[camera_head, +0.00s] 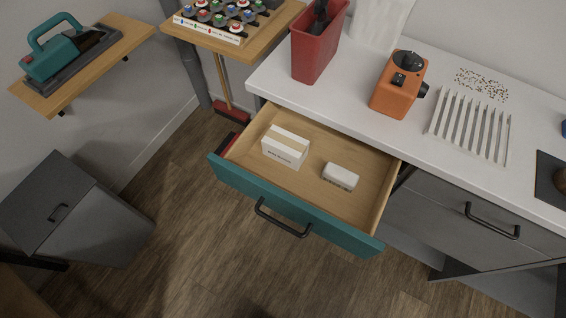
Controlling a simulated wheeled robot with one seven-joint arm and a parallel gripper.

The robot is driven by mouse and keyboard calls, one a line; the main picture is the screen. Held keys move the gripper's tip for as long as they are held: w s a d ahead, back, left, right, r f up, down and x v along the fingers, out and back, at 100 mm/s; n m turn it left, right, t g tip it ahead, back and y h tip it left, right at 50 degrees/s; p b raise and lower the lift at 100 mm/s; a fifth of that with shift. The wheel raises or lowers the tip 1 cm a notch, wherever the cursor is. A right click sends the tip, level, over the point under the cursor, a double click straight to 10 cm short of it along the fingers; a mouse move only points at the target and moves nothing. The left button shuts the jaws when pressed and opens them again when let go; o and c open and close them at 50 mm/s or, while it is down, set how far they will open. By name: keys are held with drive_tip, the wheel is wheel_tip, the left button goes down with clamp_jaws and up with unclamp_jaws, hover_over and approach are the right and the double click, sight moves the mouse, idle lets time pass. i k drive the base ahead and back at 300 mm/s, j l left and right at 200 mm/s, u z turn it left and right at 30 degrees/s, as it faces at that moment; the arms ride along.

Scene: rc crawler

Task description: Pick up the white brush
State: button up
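The teal-fronted drawer (235,186) stands open below the white counter. Inside it, to the right of centre, lies a small white block-shaped thing (341,175) with a darker, uneven lower edge; it looks like the white brush, but it is too small to be sure. A larger white box (287,145) with a cream band on top and small print on its front lies to its left in the drawer. The two are apart, with bare wooden drawer floor between them. My gripper is not in this view.
The counter (365,107) above the drawer holds a red bin (318,45), an orange machine (399,85) and a white slatted rack (470,127). A grey bin (80,212) stands at left. The floor (210,255) before the drawer is clear.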

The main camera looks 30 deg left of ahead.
sight(333, 173)
drive_tip(key=u, duration=0.15)
drive_tip(key=i+j+u, duration=0.2)
drive_tip(key=j, duration=0.15)
drive_tip(key=j+u, duration=0.15)
drive_tip(key=j, duration=0.2)
drive_tip(key=i+j+u, duration=0.2)
drive_tip(key=j, duration=0.15)
drive_tip(key=k, duration=0.15)
drive_tip(key=i, duration=0.1)
